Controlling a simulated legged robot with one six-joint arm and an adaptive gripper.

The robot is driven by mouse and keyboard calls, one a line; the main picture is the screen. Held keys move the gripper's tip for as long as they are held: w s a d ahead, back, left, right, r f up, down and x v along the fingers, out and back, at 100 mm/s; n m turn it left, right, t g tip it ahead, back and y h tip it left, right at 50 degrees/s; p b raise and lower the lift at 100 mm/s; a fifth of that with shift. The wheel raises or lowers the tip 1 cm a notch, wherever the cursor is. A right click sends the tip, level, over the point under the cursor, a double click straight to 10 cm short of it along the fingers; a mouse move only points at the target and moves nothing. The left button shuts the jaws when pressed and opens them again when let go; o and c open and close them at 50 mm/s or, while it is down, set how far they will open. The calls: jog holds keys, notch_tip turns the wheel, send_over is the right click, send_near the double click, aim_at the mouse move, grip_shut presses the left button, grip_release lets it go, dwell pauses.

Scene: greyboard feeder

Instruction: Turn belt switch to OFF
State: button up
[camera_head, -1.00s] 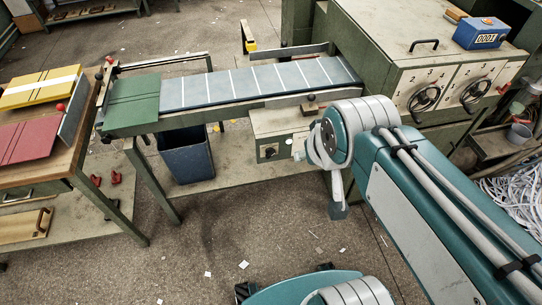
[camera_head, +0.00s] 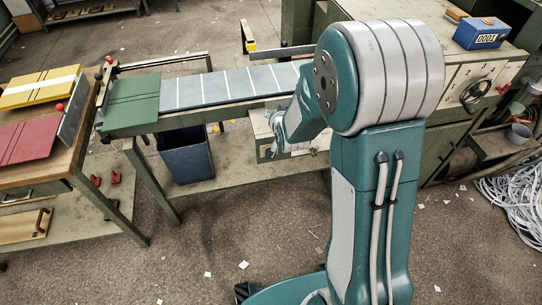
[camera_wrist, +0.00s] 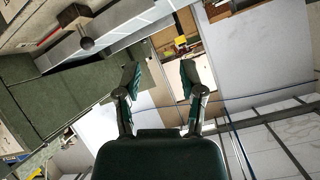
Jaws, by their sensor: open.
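The grey-green control box (camera_head: 259,124) under the near side of the belt is partly covered by my arm in the head view. The belt switch, a dark knob on its front, cannot be made out clearly behind my wrist. The belt (camera_head: 215,88) is grey with white cross lines and has a green sheet at its left end. My gripper (camera_wrist: 159,76) is open and empty in the wrist view, its two fingers apart.
A blue bin (camera_head: 187,156) stands under the belt. A wooden table (camera_head: 75,150) with yellow and red boards is at left. A green machine cabinet (camera_head: 470,80) with handwheels and a blue counter (camera_head: 480,33) is at right. The floor in front is open.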

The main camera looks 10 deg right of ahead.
notch_tip(320, 180, down, 15)
jog(key=w+m+t, duration=0.2)
jog(key=t, duration=0.1)
jog(key=s+f+m+t, duration=0.2)
jog(key=s+f+t, duration=0.1)
jog(key=s+f, duration=0.65)
jog(key=w+f, duration=0.1)
jog(key=w, duration=1.1)
jog(key=shift+f, duration=0.15)
jog(key=shift+s, duration=0.1)
grip_shut()
